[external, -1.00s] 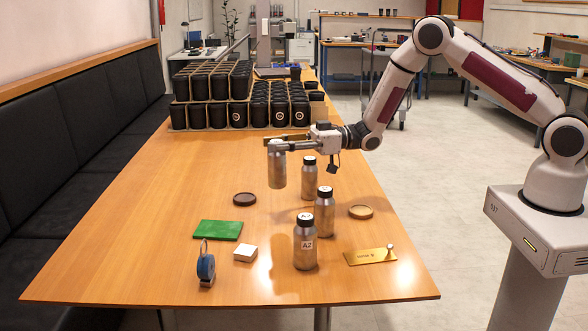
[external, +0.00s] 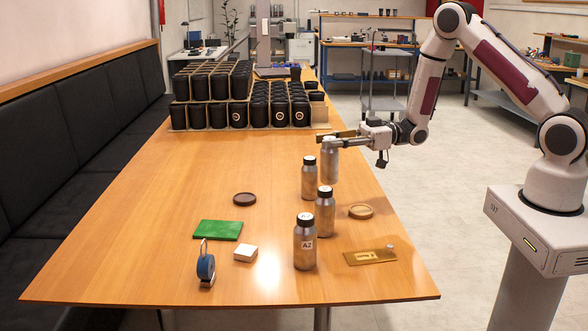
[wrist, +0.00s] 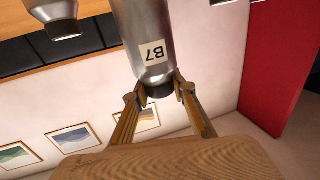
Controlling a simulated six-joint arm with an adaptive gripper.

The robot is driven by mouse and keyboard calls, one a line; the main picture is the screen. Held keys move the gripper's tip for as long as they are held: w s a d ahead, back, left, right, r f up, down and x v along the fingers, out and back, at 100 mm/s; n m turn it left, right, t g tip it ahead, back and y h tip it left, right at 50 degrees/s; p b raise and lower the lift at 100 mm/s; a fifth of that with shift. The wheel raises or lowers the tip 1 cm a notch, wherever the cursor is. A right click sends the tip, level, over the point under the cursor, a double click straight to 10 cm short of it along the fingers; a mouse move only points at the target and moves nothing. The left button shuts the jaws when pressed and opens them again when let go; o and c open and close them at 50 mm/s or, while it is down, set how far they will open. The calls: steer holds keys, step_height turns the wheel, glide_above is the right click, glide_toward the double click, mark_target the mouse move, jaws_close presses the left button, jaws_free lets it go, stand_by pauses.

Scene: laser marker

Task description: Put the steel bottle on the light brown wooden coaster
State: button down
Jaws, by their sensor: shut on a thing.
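My gripper (external: 332,139) is shut on a steel bottle (external: 331,165), near its top, and holds it roughly upright, seemingly above the table, behind the other bottles. In the wrist view the bottle (wrist: 145,25) shows a B7 label, and the two fingers (wrist: 160,88) close around its dark cap end. The light brown wooden coaster (external: 361,212) lies empty near the table's right edge, nearer the camera than my gripper. A dark coaster (external: 244,199) lies further left, also empty.
Three capped bottles stand near the light coaster: one at the back (external: 309,178), one in the middle (external: 325,215) and A2 (external: 304,250) in front. Black cups (external: 236,110) fill the back.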

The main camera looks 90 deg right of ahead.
steer(key=s+a+r, duration=0.2)
steer(key=s, duration=0.7)
steer(key=shift+s+r+t, duration=0.15)
steer(key=shift+s+t, duration=0.15)
steer(key=shift+s, duration=0.05)
steer(key=shift+f, duration=2.9)
steer(key=shift+f, duration=2.2)
steer(key=c, duration=1.7)
jaws_free()
